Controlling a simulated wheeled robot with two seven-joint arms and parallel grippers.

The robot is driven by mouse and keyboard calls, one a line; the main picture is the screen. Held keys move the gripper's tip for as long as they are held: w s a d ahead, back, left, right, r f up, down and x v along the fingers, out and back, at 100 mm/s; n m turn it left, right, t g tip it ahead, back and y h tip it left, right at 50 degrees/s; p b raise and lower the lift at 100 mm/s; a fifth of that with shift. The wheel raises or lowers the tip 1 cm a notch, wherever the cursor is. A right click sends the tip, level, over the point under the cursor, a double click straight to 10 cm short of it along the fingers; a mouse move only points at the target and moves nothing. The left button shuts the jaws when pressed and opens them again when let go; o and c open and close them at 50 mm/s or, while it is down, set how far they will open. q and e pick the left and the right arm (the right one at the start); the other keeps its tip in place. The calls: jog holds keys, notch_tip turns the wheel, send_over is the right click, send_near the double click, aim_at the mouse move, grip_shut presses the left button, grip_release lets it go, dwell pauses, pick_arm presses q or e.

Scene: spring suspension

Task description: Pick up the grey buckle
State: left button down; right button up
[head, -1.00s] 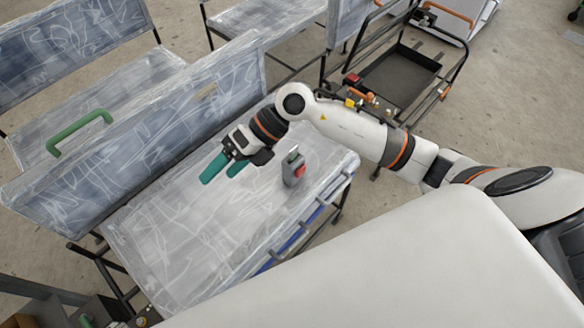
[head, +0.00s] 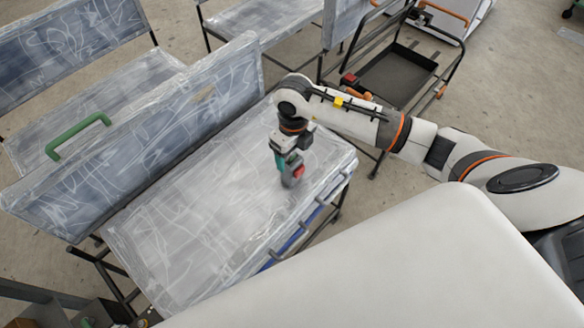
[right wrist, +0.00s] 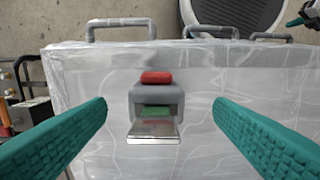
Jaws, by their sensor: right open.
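The grey buckle (head: 292,177) has a red button and stands on the plastic-covered table top (head: 190,220), near its right side. In the right wrist view the buckle (right wrist: 157,104) shows its red button, a green patch and a flat metal tongue. My right gripper (head: 283,165) points down over the buckle and partly hides it in the head view. Its teal fingers are open, one on each side of the buckle in the right wrist view (right wrist: 160,118), with gaps on both sides. My left gripper is out of view.
Metal handles (right wrist: 120,24) line one table edge. A black cart (head: 395,75) stands behind. The table's left half is clear.

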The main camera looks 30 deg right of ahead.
aim_at(292, 170)
jog(key=f, duration=0.3)
jog(key=w+f, duration=0.1)
jog(key=f, duration=0.1)
jog(key=c, duration=1.2)
jog(key=shift+r, duration=0.1)
